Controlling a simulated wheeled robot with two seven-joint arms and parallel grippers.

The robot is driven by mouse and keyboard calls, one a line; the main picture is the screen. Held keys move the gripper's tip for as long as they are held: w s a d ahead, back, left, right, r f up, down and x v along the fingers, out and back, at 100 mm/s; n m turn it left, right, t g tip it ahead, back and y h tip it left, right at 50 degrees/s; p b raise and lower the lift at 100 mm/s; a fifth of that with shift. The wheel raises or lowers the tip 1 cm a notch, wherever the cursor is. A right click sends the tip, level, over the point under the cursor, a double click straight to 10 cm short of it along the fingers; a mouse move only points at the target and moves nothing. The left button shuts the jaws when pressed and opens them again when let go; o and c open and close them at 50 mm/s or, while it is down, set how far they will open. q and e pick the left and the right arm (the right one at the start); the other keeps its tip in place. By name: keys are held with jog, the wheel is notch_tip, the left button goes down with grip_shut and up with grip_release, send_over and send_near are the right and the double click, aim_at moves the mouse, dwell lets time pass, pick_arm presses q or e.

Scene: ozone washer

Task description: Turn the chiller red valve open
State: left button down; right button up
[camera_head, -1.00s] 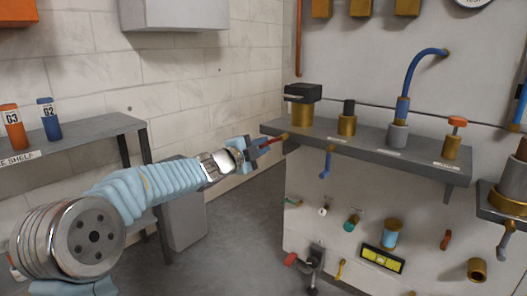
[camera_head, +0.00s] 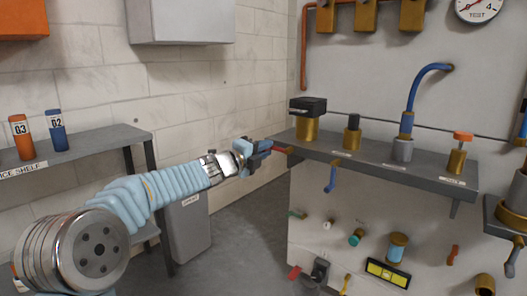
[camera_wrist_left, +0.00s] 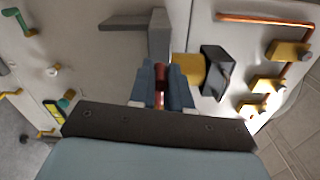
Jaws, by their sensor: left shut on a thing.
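A red valve handle (camera_head: 283,150) shows at the left end of the grey wall shelf, below and left of a brass valve with a black cap (camera_head: 308,105). My left gripper (camera_head: 264,147) reaches it from the left and is shut on it. In the left wrist view the red handle (camera_wrist_left: 160,72) lies between the two blue-grey fingers (camera_wrist_left: 161,88). The fingers hide much of the handle. The brass and black valve (camera_wrist_left: 215,73) is just right of the fingers there. My right gripper is not in view.
The shelf (camera_head: 380,163) also bears a dark-capped brass fitting (camera_head: 352,135), a blue hose (camera_head: 413,88) and a red-topped brass valve (camera_head: 459,150). A blue lever (camera_head: 330,178) hangs below.

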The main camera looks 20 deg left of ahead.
pick_arm(q)
jog(key=shift+d, duration=0.1)
jog(key=c, duration=1.1)
grip_release()
jog(key=v, duration=1.4)
jog(key=shift+w, duration=0.1)
